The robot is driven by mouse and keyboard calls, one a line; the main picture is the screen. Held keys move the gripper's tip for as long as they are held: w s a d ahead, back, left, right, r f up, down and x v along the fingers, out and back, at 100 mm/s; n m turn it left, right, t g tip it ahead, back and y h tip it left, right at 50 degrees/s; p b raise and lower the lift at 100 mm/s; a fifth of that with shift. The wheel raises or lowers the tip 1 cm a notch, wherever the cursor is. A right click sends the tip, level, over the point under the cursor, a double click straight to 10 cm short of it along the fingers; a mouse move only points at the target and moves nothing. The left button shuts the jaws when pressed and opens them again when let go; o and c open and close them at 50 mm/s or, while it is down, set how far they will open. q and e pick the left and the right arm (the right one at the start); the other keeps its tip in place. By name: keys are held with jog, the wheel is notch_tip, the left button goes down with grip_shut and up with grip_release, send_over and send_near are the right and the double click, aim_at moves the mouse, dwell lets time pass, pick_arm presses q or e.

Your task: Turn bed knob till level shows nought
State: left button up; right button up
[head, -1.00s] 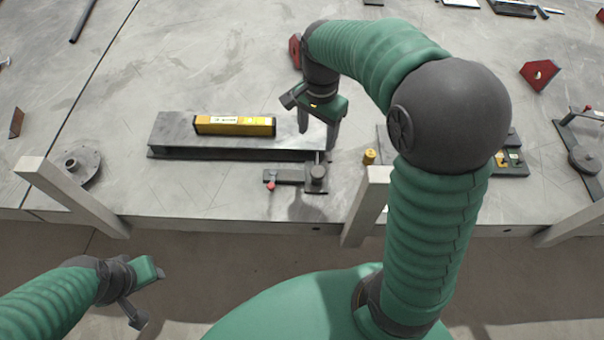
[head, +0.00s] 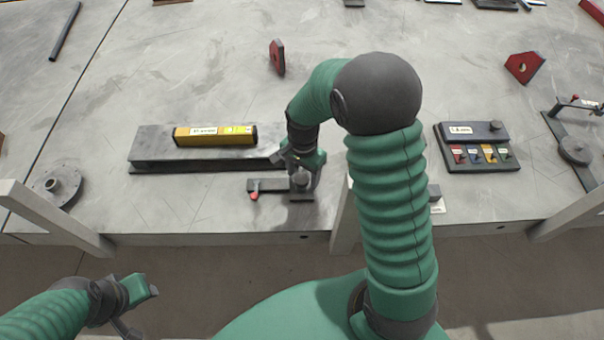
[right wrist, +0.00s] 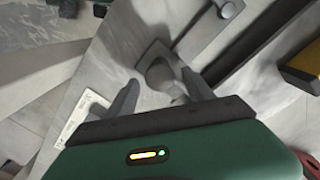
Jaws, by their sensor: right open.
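The bed (head: 150,152) is a long grey metal bar on the table. A yellow level (head: 215,136) lies along its top; its reading is too small to tell. The dark round knob (head: 301,182) stands at the bed's right end, beside an arm with a red ball (head: 254,196). My right gripper (head: 303,176) is over the knob and partly hides it. In the right wrist view its open fingers (right wrist: 161,92) stand either side of the knob (right wrist: 160,73); I cannot tell contact. My left gripper (head: 140,308) is apart and empty in front of the table.
A dark box with coloured switches (head: 478,146) stands right of my arm. A round flange (head: 57,188) lies at the left. Red magnet holders (head: 277,57) (head: 524,66) are farther back. The table behind the bed is mostly clear.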

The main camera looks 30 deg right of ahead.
jog(key=shift+d, duration=0.1)
jog(key=shift+c, duration=1.9)
jog(key=shift+a, duration=0.5)
jog(key=c, duration=0.7)
grip_shut()
jog(key=shift+d, duration=0.15)
pick_arm(q)
jog(key=shift+a+r, duration=0.1)
jog(key=shift+r, duration=0.2)
pick_arm(e)
jog(key=shift+r+n, duration=0.15)
jog(key=shift+n, duration=0.25)
